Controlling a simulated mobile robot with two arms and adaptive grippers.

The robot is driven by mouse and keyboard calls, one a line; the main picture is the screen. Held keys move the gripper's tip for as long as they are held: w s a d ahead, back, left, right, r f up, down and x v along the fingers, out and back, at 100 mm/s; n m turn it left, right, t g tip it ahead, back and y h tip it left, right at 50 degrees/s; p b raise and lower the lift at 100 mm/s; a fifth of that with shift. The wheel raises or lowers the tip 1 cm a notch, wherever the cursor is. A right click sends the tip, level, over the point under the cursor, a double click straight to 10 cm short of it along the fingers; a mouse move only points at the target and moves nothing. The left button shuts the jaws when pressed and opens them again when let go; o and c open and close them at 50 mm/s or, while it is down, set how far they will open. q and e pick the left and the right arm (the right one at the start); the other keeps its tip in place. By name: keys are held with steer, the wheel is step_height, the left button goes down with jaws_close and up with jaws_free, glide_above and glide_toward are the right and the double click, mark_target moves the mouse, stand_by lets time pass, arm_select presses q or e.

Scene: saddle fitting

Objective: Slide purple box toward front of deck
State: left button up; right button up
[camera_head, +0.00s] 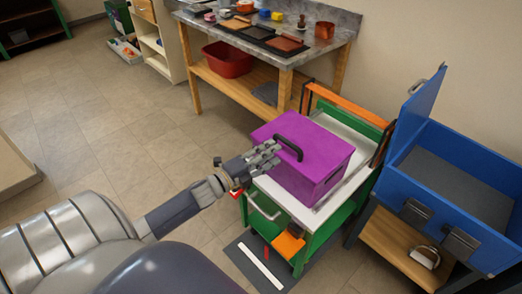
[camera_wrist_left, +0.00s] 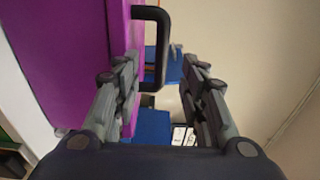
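The purple box (camera_head: 310,163) with a black handle (camera_head: 289,148) on its lid sits on the white deck (camera_head: 268,187) of a green cart. My left gripper (camera_head: 272,152) is at the lid's left side, close to the handle. In the left wrist view, my left gripper (camera_wrist_left: 160,66) has its two fingers spread apart. The black handle (camera_wrist_left: 163,50) shows between and ahead of the fingertips, with the purple box (camera_wrist_left: 70,60) on the left. I cannot tell whether a finger touches the lid or handle. My right gripper is not in view.
An open blue toolbox (camera_head: 440,185) stands right of the cart. An orange bar (camera_head: 345,104) edges the deck's far side. A workbench (camera_head: 285,50) with trays and a red bin (camera_head: 228,59) stands behind. Floor at left is clear.

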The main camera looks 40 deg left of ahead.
arm_select(q)
steer(key=shift+v, duration=1.65)
steer(key=shift+r, duration=0.1)
